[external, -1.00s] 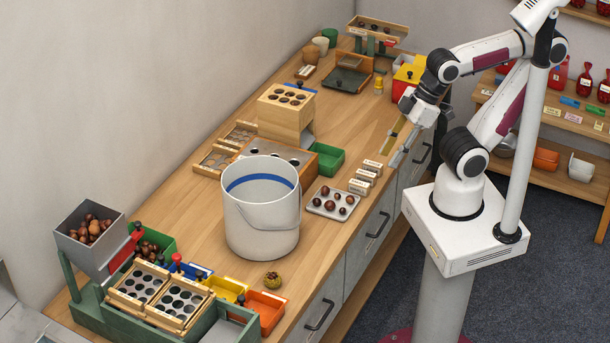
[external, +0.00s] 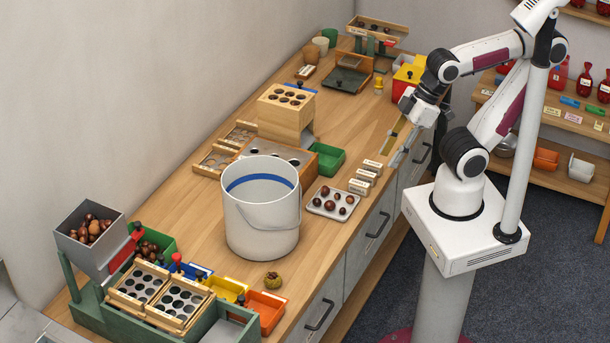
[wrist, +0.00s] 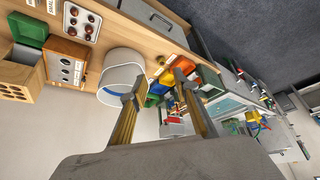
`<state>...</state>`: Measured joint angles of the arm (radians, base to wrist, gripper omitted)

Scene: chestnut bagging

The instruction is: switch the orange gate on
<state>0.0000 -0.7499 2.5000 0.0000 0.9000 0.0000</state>
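The sorter (external: 88,311) stands at the near left end of the bench, with green, blue, yellow and orange bins along its side. The orange bin (external: 266,307) is the one nearest the bench's front edge. A small black knob (external: 241,299) stands beside it; I cannot tell its on or off position. In the wrist view the orange bin (wrist: 167,77) shows between my fingers, some way off. My gripper (external: 394,155) hangs by the bench's front edge, far from the sorter. Its fingers are apart and empty in the wrist view (wrist: 155,87).
A white bucket (external: 261,220) stands mid-bench, between my gripper and the sorter. A tray of chestnuts (external: 324,211) and several small labelled blocks (external: 359,186) lie nearer to me. A grey hopper (external: 75,240) of chestnuts rises above the sorter. A spiky husk (external: 272,280) lies near the orange bin.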

